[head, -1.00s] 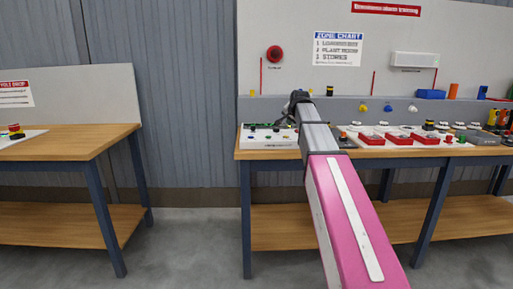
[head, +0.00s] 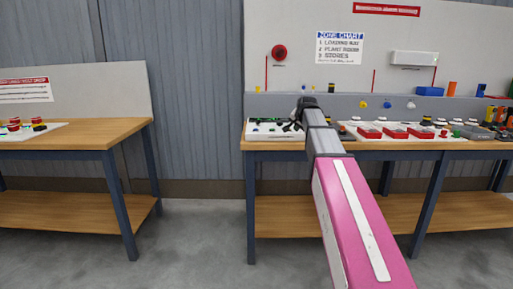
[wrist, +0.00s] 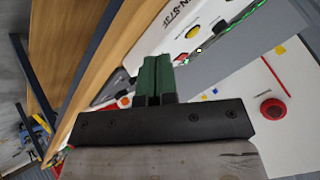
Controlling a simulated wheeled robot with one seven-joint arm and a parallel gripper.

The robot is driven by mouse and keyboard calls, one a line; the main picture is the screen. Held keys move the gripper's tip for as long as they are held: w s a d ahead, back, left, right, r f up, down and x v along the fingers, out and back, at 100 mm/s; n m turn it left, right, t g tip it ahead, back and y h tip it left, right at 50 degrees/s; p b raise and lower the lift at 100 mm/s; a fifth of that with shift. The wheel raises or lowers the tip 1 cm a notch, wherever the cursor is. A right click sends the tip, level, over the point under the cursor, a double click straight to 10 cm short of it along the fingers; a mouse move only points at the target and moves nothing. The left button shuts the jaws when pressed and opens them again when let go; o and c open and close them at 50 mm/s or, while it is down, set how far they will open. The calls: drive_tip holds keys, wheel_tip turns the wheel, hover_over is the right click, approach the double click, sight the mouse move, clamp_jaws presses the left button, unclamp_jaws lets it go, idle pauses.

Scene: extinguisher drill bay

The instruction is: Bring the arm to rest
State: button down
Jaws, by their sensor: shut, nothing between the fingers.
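My arm reaches forward from the lower right in the head view, toward the left end of the right-hand workbench (head: 340,145). My gripper (wrist: 155,62) shows in the wrist view as two green fingers side by side, shut and empty. It is close to a white panel box (wrist: 180,25) with several buttons, which stands on the bench; the box also shows in the head view (head: 262,137). I cannot tell whether the fingertips touch the box. In the head view the fingers are too small to make out.
A red round alarm (head: 279,52) and a zone chart (head: 339,48) are on the board behind. Red boxes (head: 395,133) and several buttons line the bench to the right. Another bench (head: 80,133) stands at the left. The floor gap between benches is clear.

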drive_tip(key=s+f+n+g, duration=0.3)
drive_tip(key=s+f, duration=0.8)
drive_tip(key=f, duration=0.5)
drive_tip(key=s+f+n+g, duration=0.2)
drive_tip(key=s+f+g, duration=0.1)
drive_tip(key=s+f, duration=1.15)
drive_tip(key=s+f+n+g, duration=0.2)
drive_tip(key=s+f, duration=0.8)
drive_tip(key=f, duration=0.1)
drive_tip(key=shift+s+a+f+g+h, duration=0.2)
drive_tip(key=shift+a+g+h, duration=0.1)
drive_tip(key=shift+h, duration=0.1)
